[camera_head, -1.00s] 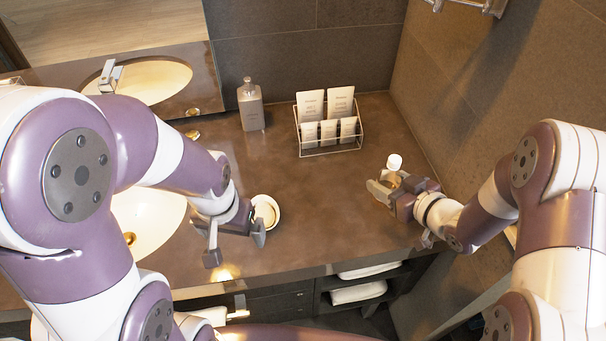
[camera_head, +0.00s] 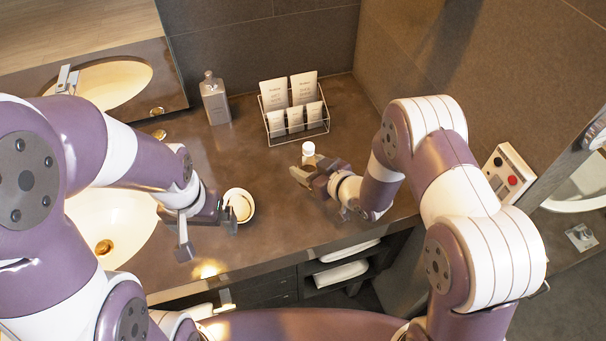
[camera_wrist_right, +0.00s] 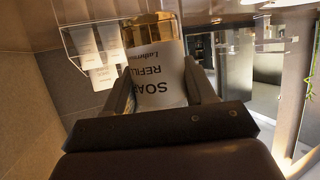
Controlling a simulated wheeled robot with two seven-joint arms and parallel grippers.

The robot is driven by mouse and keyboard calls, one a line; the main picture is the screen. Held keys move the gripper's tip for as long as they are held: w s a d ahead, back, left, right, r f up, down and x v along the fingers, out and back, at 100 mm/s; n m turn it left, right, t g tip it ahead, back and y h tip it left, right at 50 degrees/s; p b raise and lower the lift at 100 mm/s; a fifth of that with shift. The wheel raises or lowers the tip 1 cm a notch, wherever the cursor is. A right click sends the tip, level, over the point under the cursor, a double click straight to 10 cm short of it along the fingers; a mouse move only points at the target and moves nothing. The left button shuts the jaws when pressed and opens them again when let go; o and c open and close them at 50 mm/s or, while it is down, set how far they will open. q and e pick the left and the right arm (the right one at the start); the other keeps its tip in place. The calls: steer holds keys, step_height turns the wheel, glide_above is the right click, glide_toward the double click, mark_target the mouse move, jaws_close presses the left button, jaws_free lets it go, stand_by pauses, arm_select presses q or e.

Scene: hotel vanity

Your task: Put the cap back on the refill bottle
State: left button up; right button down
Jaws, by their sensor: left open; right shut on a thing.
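The refill bottle (camera_wrist_right: 158,78) is in my right gripper (camera_head: 306,174). In the right wrist view its white label reads "SOAP REFILL" upside down between the two fingers, with a shiny amber band beyond the label. In the head view a small white part of it (camera_head: 308,148) shows just behind the fingers, above the counter. My left gripper (camera_head: 208,235) is open, fingers pointing down, beside a round pale dish (camera_head: 250,216) at the counter's front. Something pale and round lies in the dish; I cannot tell whether it is the cap.
A wire rack (camera_head: 298,138) of packets and a grey dispenser bottle (camera_head: 215,104) stand at the back of the counter. The sink (camera_head: 100,222) is at the left. The counter (camera_head: 265,180) between the dish and my right gripper is clear.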

steer(key=shift+w+a+f, duration=0.5)
steer(key=shift+a, duration=0.2)
steer(key=shift+s, duration=0.1)
steer(key=shift+f, duration=0.2)
step_height(320, 180, down, 4)
steer(key=shift+r+p, duration=0.2)
steer(key=shift+p, duration=0.25)
